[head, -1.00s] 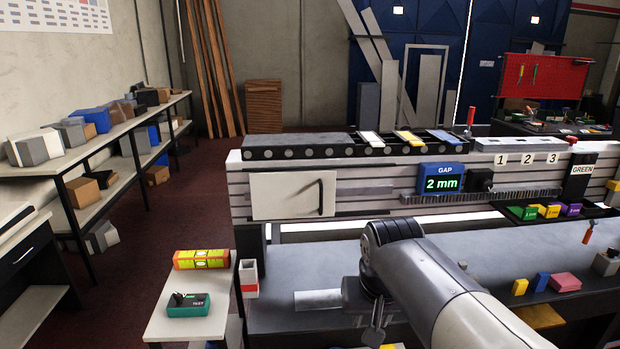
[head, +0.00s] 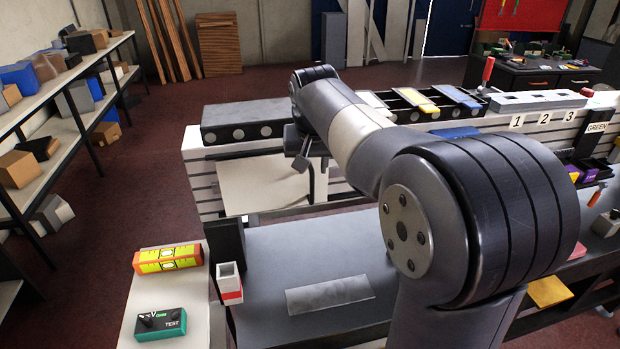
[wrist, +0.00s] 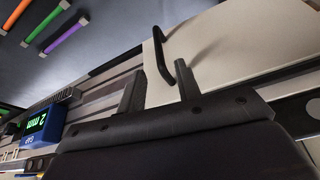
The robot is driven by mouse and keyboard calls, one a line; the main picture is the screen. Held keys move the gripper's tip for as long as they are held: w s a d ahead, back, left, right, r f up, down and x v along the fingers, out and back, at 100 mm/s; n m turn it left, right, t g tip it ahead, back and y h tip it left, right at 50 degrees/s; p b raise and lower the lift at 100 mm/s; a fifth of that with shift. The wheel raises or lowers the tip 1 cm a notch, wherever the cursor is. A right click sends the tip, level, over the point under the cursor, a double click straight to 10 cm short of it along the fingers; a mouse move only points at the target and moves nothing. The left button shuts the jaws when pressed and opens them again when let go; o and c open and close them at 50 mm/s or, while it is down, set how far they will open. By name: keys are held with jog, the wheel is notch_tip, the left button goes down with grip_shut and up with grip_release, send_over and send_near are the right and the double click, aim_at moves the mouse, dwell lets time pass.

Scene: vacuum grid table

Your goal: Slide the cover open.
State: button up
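The cover (head: 255,184) is a flat cream panel on the front of the slatted beam, at its left end. Its black bar handle (head: 311,182) is at the panel's right edge, partly hidden behind my wrist. In the wrist view the cover (wrist: 225,50) fills the upper right, and the handle (wrist: 160,55) stands out from its left edge. My gripper (wrist: 161,68) is open, with its two fingers apart and the handle showing between and just beyond the tips. I cannot tell whether they touch it. In the head view my gripper (head: 301,152) is small and partly hidden.
A blue gap display (wrist: 45,125) reading 2 mm is on the beam, left in the wrist view. Coloured rods (wrist: 67,33) lie on a dark surface. A spirit level (head: 168,258) and green tester (head: 160,323) are on the side table. The bench below the cover is largely clear.

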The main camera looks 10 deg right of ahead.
aim_at(312, 182)
jog(key=x, duration=0.8)
jog(key=shift+p, duration=0.4)
jog(key=shift+f, duration=0.1)
grip_shut()
